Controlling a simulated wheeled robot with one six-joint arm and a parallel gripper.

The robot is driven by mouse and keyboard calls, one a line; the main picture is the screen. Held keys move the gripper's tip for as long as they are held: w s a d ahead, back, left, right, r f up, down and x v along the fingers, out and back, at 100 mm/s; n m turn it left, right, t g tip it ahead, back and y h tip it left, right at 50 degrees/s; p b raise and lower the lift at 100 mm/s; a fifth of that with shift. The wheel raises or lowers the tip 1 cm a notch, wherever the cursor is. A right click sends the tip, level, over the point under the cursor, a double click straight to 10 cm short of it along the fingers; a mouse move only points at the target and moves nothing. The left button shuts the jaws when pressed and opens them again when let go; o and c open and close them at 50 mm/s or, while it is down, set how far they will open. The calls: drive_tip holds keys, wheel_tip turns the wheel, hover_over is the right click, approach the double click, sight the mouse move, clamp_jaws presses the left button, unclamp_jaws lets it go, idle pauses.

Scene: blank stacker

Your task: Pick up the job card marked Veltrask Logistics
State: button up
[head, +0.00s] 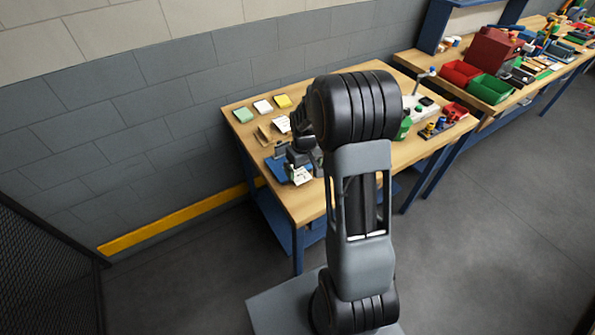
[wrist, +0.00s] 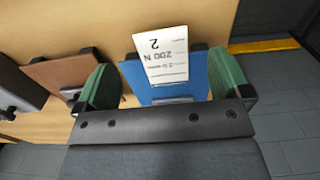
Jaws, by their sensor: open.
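My gripper (wrist: 163,72) is open, its two green-padded fingers on either side of a white card (wrist: 165,52). The card lies on a blue board (wrist: 197,75) with dark clips. Its print is upside down in the wrist view; I can make out "200 N" and a "2", but no Veltrask Logistics name. In the head view the white card (head: 301,176) and blue board (head: 274,168) are at the workbench's near left corner, just below my gripper (head: 291,164). I cannot tell whether the fingers touch the card.
A brown board (wrist: 62,73) with dark clips lies beside the blue one. Green (head: 243,115), white (head: 263,106) and yellow (head: 283,101) pads sit at the workbench's (head: 305,207) back left. Red (head: 461,72) and green bins (head: 489,89) stand on another bench.

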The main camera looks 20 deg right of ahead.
sight(303, 179)
wheel_tip(303, 179, down, 4)
drive_tip(key=shift+a+r+p, duration=0.1)
drive_tip(key=shift+r+p, duration=0.05)
drive_tip(key=shift+p, duration=0.25)
drive_tip(key=shift+f+b, duration=0.35)
drive_tip(key=shift+c, duration=0.4)
drive_tip(key=c, duration=1)
drive_tip(key=shift+r, duration=0.15)
